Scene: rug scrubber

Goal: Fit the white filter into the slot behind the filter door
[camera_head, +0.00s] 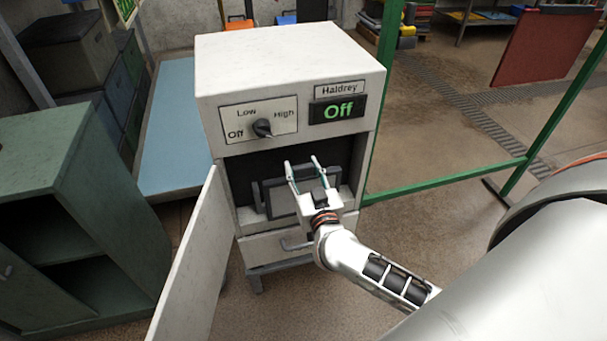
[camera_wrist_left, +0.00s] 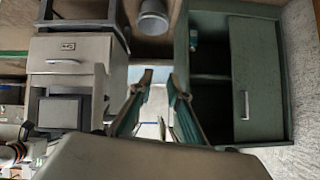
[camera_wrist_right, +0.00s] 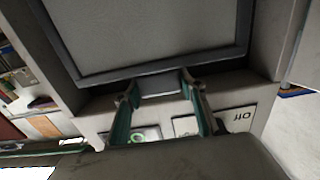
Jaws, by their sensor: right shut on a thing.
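The filter (camera_wrist_right: 150,35) shows in the right wrist view as a flat pale-grey panel in a dark frame, with a small tab at the edge nearest the fingers. My right gripper (camera_head: 304,163) is shut on this tab, in front of the open recess (camera_head: 233,172) below the control panel. In the head view the dark-framed panel (camera_head: 262,198) shows partly behind my gripper. I cannot tell how deep it sits. The filter door (camera_head: 190,265) stands swung open at the left. My left gripper (camera_wrist_left: 160,80) is open and empty in its wrist view; the head view does not show it.
A green cabinet (camera_head: 75,200) stands at the left, near the open door. A green rail (camera_head: 445,180) runs at the right.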

